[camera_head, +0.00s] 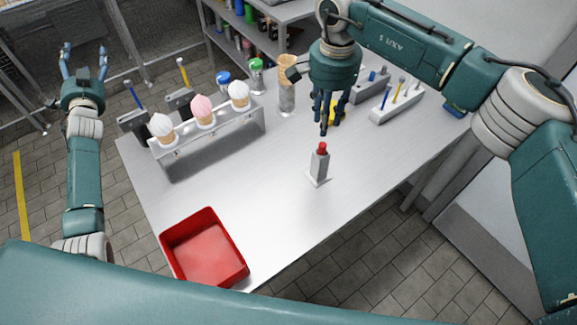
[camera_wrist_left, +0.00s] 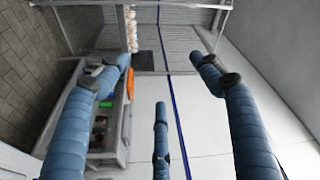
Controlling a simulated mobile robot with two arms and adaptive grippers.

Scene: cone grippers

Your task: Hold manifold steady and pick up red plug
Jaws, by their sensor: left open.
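The red plug (camera_head: 322,148) sits on top of a small upright grey block (camera_head: 319,167) with a flat foot on the table, which I take to be the manifold. My right gripper (camera_head: 326,122) hangs above and slightly behind the plug, fingers pointing down, apart and empty. It does not appear to touch the plug. My left gripper (camera_head: 84,62) is raised off the table's left side, far from the block. Its fingers are spread and empty, as the left wrist view (camera_wrist_left: 161,75) also shows. The plug and block cannot be made out in that view.
A red bin (camera_head: 167,248) stands at the table's front left. A grey rack (camera_head: 205,142) of ice-cream cones stands behind it. A cone in a holder (camera_head: 287,98) and a tool rack (camera_head: 397,103) stand farther back. The table (camera_head: 255,195) is clear around the block's front and left.

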